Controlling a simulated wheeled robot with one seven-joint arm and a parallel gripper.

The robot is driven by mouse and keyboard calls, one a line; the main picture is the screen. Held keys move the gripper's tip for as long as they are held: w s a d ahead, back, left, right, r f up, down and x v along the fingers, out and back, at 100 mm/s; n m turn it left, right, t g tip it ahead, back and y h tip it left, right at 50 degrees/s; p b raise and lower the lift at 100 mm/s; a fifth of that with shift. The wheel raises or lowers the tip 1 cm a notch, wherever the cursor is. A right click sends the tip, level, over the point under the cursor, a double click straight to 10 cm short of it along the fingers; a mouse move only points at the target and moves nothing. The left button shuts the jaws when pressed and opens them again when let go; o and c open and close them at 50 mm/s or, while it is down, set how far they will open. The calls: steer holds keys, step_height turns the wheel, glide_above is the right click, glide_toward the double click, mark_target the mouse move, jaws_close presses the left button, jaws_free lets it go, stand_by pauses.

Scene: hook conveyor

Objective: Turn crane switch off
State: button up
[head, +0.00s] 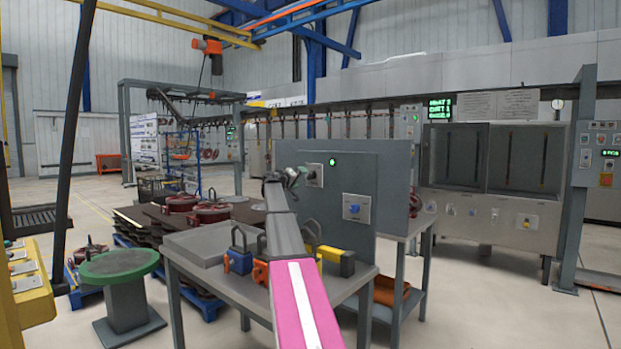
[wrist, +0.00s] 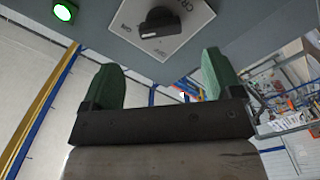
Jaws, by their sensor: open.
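A black rotary switch (head: 315,174) on a light square plate sits on the upper left of a grey upright panel (head: 385,165). My gripper (head: 292,177) is just left of the switch in the head view. In the wrist view its green fingers (wrist: 160,78) are apart and empty, with the knob beyond their tips.
A blue knob (head: 353,208) is lower right on the panel. A green-topped stool (head: 118,264) stands left. Grey cabinets (head: 490,185) stand right.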

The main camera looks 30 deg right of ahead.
mark_target(310, 176)
steer(key=x, duration=0.8)
steer(key=shift+w, duration=0.1)
steer(key=c, duration=0.9)
